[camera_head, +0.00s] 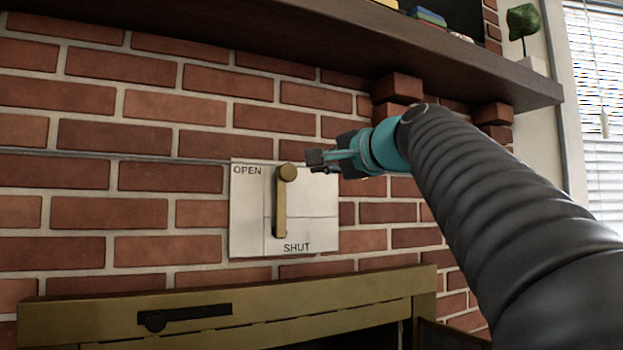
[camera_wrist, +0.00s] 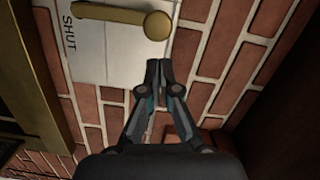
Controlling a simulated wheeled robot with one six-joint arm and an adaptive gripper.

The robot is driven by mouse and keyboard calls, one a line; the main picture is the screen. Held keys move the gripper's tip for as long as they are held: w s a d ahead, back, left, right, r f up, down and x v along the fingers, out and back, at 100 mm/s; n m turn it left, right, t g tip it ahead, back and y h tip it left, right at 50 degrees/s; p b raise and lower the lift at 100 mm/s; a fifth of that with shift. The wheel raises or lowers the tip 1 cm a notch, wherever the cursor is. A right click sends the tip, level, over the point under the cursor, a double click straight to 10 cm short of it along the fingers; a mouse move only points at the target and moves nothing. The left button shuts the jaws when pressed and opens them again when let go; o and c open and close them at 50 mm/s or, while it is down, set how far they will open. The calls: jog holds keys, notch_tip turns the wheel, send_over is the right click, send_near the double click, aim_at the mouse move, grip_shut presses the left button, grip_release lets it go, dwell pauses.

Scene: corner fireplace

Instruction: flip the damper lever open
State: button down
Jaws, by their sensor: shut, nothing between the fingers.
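The damper lever (camera_head: 280,207) is a brass bar with a round knob at its top, on a white plate (camera_head: 246,218) on the brick wall. It hangs straight down from the knob, its lower end just above the word SHUT. OPEN is printed at the plate's upper left. My gripper (camera_head: 312,160) is beside the knob, to its right and slightly higher, at the plate's upper right edge. In the wrist view the lever (camera_wrist: 110,14) lies across the top, and my gripper (camera_wrist: 158,66) has its fingertips together and empty below the round knob, apart from it in the picture.
A dark wooden mantel (camera_head: 300,38) runs above the plate, with bricks jutting out below it at the right. A brass fireplace frame (camera_head: 240,312) with a dark slider lies below. A window (camera_head: 597,100) is at the far right.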

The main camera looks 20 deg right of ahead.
jog(key=v, duration=0.6)
jog(key=shift+s+d, duration=0.25)
jog(key=shift+s, duration=0.05)
